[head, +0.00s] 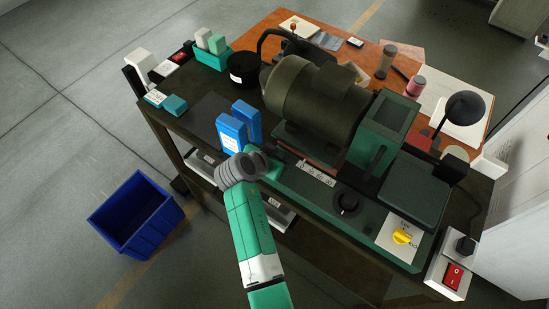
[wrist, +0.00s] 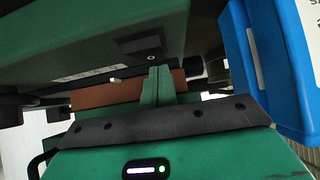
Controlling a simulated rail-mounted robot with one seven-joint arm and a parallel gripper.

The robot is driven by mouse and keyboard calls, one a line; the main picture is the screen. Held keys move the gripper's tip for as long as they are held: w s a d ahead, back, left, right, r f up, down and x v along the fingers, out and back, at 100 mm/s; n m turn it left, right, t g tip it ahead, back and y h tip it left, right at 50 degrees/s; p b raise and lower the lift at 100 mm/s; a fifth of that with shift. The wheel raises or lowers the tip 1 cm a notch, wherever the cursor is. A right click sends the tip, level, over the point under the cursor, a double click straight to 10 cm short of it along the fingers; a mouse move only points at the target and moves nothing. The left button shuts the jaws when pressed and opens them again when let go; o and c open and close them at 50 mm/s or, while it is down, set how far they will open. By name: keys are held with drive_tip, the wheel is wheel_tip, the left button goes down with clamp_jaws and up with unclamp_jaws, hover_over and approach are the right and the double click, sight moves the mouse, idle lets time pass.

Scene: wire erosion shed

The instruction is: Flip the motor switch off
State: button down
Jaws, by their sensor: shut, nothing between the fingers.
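A white plate (head: 399,236) with a yellow rotary knob (head: 402,237) sits at the right front of the green machine base. A red rocker switch (head: 453,276) is on a pale box at the lower right corner. I cannot read which one is the motor switch. The dark motor (head: 318,97) stands on the base. In the wrist view my gripper (wrist: 157,72) is shut and empty, below the green machine's edge (wrist: 80,40). In the head view it is mostly hidden by my wrist, at the front of the bench, left of both switches.
Two blue packs (head: 232,133) stand beside my wrist; one is close on the right in the wrist view (wrist: 280,60). A black knob (head: 346,203) sits on the base front. A blue bin (head: 136,215) is on the floor at left. The floor in front is otherwise open.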

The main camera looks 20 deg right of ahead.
wheel_tip(320, 180, up, 5)
drive_tip(key=p, duration=0.3)
drive_tip(key=shift+w+d+f, duration=0.1)
drive_tip(key=shift+d+f, duration=0.05)
drive_tip(key=shift+f, duration=0.05)
drive_tip(key=r+v, duration=0.1)
drive_tip(key=v, duration=0.8)
drive_tip(key=shift+w+d, duration=0.2)
drive_tip(key=shift+d, duration=0.1)
drive_tip(key=shift+r, duration=0.25)
